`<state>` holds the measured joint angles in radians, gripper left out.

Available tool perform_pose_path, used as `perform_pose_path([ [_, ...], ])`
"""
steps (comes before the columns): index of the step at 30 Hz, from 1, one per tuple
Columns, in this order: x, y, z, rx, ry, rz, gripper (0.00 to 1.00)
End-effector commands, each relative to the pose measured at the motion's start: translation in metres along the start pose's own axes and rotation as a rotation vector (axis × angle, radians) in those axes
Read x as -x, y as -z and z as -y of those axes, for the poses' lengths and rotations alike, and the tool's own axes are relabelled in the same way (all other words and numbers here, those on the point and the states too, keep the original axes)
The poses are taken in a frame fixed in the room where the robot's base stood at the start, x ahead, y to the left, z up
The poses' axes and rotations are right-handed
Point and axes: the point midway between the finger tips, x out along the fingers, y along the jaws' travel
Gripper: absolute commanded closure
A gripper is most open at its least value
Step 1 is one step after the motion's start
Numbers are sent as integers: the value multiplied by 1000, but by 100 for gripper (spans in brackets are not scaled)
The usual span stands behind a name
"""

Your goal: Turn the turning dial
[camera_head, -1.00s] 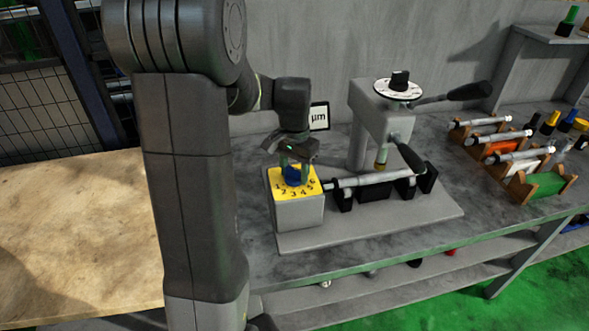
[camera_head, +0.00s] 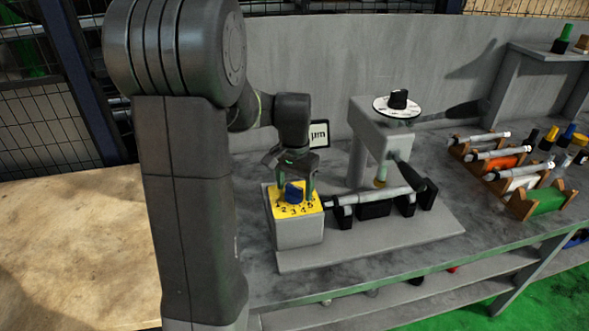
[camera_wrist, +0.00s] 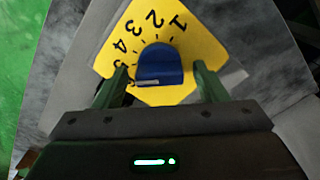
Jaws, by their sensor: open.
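The turning dial is a blue knob (camera_head: 294,192) on a yellow plate (camera_head: 308,209) numbered from 1 upward, on top of a grey box at the left end of the machine. In the wrist view the blue knob (camera_wrist: 160,65) stands in the middle of the yellow plate (camera_wrist: 196,50). My gripper (camera_head: 297,190) is above the plate and points down. In the wrist view my gripper (camera_wrist: 160,85) is open, one finger on each side of the knob's lower part. Small gaps seem to show between fingers and knob; contact cannot be told for sure.
A grey machine stand (camera_head: 375,140) with a black-and-white dial (camera_head: 397,104) and black levers rises to the right. A metal shaft (camera_head: 375,196) lies across black supports. Wooden racks (camera_head: 540,203) with shafts stand farther right. A small "µm" display (camera_head: 319,134) is behind.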

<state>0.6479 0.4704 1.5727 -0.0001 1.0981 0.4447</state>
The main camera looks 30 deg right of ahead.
Motion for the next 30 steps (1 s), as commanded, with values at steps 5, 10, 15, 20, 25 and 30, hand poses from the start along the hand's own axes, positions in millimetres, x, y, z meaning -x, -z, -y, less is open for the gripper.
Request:
perform_pose_path([
  [5, 33, 1, 0, 0, 2, -5, 35],
  [10, 74, 1, 0, 0, 3, -6, 35],
  [15, 107, 0, 0, 0, 2, -4, 35],
  [20, 125, 0, 0, 0, 0, -1, 35],
  [25, 132, 0, 0, 0, 0, -1, 35],
  [30, 132, 0, 0, 0, 0, -1, 35],
])
